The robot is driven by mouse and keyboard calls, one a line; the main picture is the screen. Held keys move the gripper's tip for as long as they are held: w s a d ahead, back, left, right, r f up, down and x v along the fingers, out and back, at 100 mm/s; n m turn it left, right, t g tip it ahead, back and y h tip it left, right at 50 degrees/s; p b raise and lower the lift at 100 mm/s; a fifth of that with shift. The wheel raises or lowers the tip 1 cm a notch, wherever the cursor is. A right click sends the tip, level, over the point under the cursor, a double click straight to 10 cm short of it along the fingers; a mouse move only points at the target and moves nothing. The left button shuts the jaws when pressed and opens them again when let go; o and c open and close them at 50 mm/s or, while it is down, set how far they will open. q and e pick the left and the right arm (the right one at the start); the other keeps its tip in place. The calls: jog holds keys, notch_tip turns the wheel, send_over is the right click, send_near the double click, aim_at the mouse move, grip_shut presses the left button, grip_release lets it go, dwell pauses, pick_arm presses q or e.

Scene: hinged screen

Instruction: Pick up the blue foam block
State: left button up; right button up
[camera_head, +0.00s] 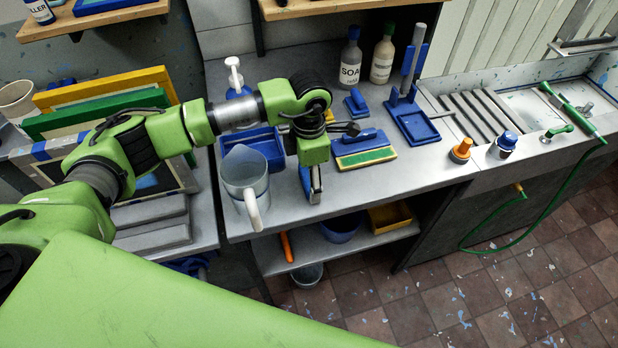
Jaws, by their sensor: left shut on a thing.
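My left arm reaches over the counter, its wrist bent down near the counter's front edge. My left gripper (312,184) is below the green wrist cover and is shut on a narrow blue piece (304,178), which I take to be the blue foam block. Only a strip of the block shows; the rest is hidden by the fingers and wrist. I cannot tell whether it touches the counter. My right gripper is not in view.
A clear jug (246,185) stands close left of my gripper. A blue, yellow and green squeegee (364,152) lies to the right.

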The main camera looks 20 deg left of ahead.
pick_arm(q)
jog(key=shift+w+r, duration=0.1)
jog(key=shift+r, duration=0.6)
jog(key=s+d+r+b, duration=0.1)
jog(key=s+r+b, duration=0.5)
jog(key=s+r, duration=0.5)
jog(key=shift+s+r, duration=0.25)
jog(key=shift+s, duration=1.35)
jog(key=shift+c, duration=0.3)
